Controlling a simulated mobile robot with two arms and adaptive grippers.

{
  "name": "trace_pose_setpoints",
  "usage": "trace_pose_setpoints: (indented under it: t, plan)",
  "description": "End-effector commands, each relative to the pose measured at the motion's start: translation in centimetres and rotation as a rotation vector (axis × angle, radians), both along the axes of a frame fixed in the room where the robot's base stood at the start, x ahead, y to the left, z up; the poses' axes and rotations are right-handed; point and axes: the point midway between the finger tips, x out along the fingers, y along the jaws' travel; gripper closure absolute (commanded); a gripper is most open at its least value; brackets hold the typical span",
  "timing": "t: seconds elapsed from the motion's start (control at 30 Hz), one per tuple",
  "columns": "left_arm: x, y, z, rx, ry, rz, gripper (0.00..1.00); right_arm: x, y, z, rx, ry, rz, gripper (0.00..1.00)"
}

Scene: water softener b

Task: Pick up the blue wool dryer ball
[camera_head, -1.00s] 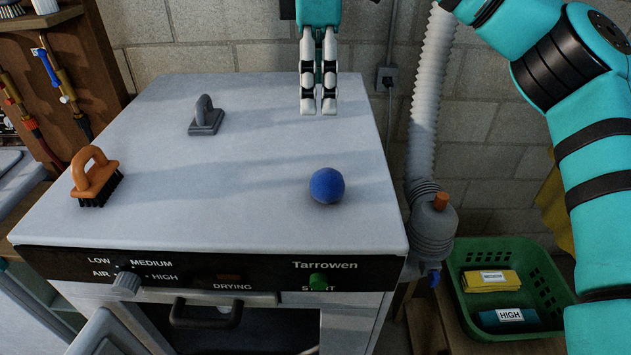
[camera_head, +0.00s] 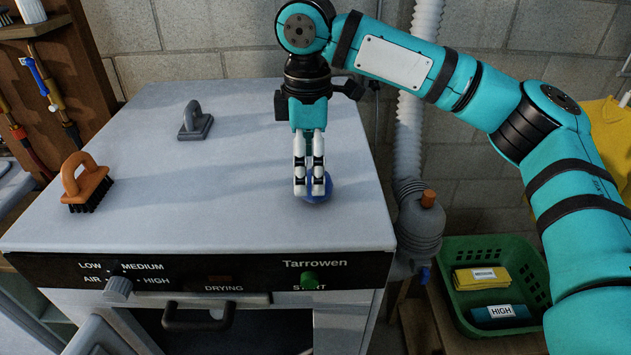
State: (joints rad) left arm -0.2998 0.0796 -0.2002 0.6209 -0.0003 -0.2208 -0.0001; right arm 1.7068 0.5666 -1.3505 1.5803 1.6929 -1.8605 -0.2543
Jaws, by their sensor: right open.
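The blue wool dryer ball (camera_head: 326,193) rests on the grey top of the dryer (camera_head: 190,215), right of the middle and near the front edge. My right gripper (camera_head: 309,192) points down over the ball, and its white fingers cover much of it. The gripper is open. From this view I cannot tell whether the fingers touch the ball or stand in front of it. My left gripper is not in view.
An orange-handled brush (camera_head: 84,183) and a grey handled block (camera_head: 194,121) stand on the dryer top to the left. A grey corrugated hose (camera_head: 411,125) rises at the right. A green basket (camera_head: 493,290) sits lower right. The dryer top's middle is clear.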

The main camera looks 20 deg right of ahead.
Motion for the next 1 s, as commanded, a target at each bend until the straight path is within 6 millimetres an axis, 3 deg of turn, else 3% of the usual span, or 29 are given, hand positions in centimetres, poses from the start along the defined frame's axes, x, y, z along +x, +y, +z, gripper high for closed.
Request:
trace_pose_setpoints:
  t: [0.1, 0.23, 0.5, 0.93, 1.0]
  plan:
    - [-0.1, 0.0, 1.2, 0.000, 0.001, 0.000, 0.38, -0.2, -0.3, -1.7, -0.002, 0.005, 0.000, 0.17]
    - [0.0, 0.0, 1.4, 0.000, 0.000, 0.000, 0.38, -0.1, -0.2, -3.3, -0.002, 0.002, 0.000, 0.17]
    - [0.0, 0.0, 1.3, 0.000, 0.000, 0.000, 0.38, -0.1, -0.1, -3.8, 0.000, 0.000, 0.000, 0.17]
    - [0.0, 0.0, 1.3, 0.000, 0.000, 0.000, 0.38, -0.1, -0.1, -3.8, 0.000, 0.001, 0.001, 0.72]
    - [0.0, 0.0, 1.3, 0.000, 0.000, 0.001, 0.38, -0.1, -0.1, -3.8, 0.000, 0.000, 0.001, 0.76]
